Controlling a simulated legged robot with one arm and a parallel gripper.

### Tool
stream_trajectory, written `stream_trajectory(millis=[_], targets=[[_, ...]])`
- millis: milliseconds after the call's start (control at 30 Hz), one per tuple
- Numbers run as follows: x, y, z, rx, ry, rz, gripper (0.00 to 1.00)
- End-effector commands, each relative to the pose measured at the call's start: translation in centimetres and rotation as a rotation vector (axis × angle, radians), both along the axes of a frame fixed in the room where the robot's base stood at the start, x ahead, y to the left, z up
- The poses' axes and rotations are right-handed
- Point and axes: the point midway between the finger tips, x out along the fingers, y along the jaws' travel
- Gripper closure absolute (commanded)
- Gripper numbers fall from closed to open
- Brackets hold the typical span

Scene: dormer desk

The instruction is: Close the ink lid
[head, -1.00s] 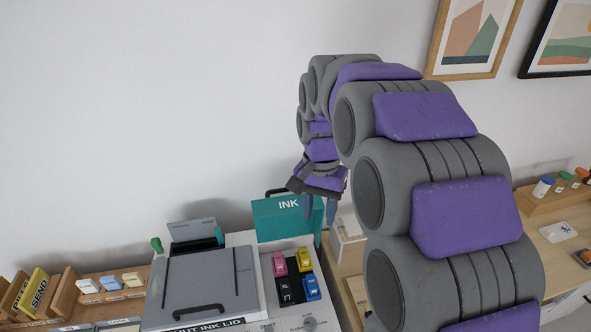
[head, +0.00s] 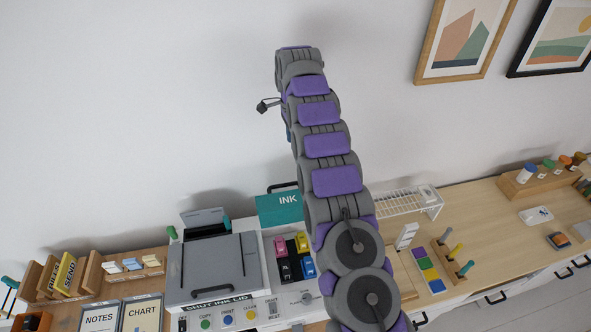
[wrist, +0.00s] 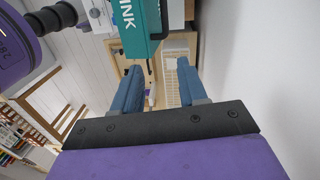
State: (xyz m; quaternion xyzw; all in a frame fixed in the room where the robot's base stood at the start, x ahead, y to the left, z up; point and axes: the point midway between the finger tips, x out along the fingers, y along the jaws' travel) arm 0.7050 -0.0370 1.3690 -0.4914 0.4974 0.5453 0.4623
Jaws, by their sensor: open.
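The ink lid (head: 279,208) is a teal panel marked INK with a dark handle on top. It stands raised behind the bay of coloured ink cartridges (head: 291,257).
A grey flatbed cover (head: 218,268) lies left of the cartridges. A sorter with cards (head: 68,272) stands at the far left. A white rack (head: 405,201) and peg blocks (head: 453,256) are to the right. The wall is close behind the desk.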

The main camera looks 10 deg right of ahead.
Motion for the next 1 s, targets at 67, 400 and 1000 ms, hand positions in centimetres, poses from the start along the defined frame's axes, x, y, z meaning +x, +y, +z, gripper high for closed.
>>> stream_trajectory(millis=[67, 400, 1000], targets=[[0.6, 0.6, 0.0, -0.008, 0.000, -0.034, 0.58], [1.2, -0.9, -1.6, -0.004, -0.001, -0.091, 0.58], [0.7, 0.6, -7.0, -0.014, -0.001, -0.087, 0.58]])
